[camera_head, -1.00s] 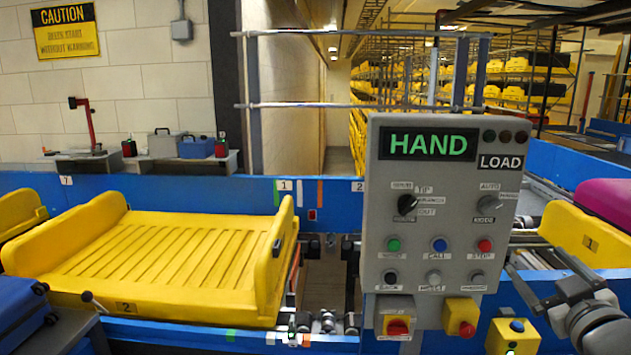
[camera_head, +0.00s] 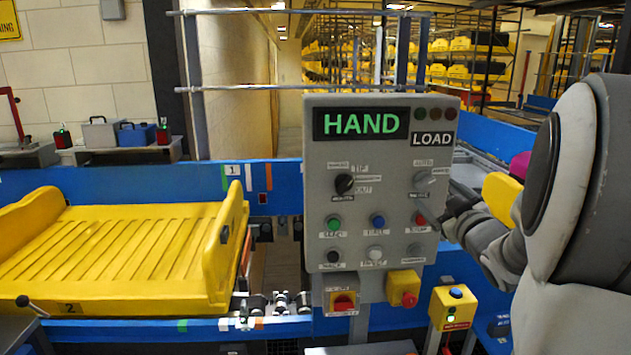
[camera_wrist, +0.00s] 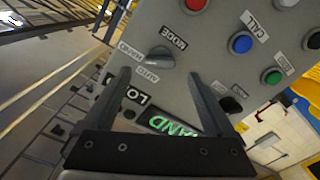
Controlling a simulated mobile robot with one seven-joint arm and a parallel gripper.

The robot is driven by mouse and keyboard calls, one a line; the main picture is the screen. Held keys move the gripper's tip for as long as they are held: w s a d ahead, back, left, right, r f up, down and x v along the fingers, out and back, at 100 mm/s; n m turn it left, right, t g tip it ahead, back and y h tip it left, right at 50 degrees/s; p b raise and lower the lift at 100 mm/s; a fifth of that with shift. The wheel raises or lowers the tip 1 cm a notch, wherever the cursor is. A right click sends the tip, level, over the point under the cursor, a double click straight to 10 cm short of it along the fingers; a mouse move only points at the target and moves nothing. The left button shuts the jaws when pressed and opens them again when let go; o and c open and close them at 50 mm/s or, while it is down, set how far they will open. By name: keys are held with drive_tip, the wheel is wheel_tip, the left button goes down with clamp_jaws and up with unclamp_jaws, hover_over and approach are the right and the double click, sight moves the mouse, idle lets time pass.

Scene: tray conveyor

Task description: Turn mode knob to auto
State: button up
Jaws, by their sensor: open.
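The mode knob (camera_head: 424,181) is on the right of the grey control panel (camera_head: 318,235), with an AUTO label above it and a MODE label below. The panel's display (camera_head: 361,123) reads HAND in green. In the wrist view the panel appears turned, and the dark mode knob (camera_wrist: 160,58) lies between and just beyond the fingertips of my open gripper (camera_wrist: 158,76). The labels beside it include MODE and AUTO. In the head view my gripper (camera_head: 440,208) is at the panel's right side, just below the knob. I cannot tell whether a finger touches it.
A second knob (camera_head: 344,184) and several coloured buttons share the panel. A red knob on a yellow box (camera_head: 403,288) and a yellow button post (camera_head: 453,306) stand below. A yellow tray (camera_head: 120,300) rests on the blue conveyor at left.

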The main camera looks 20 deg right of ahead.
sight(426, 185)
drive_tip(key=x, duration=0.5)
drive_tip(key=shift+w, duration=0.45)
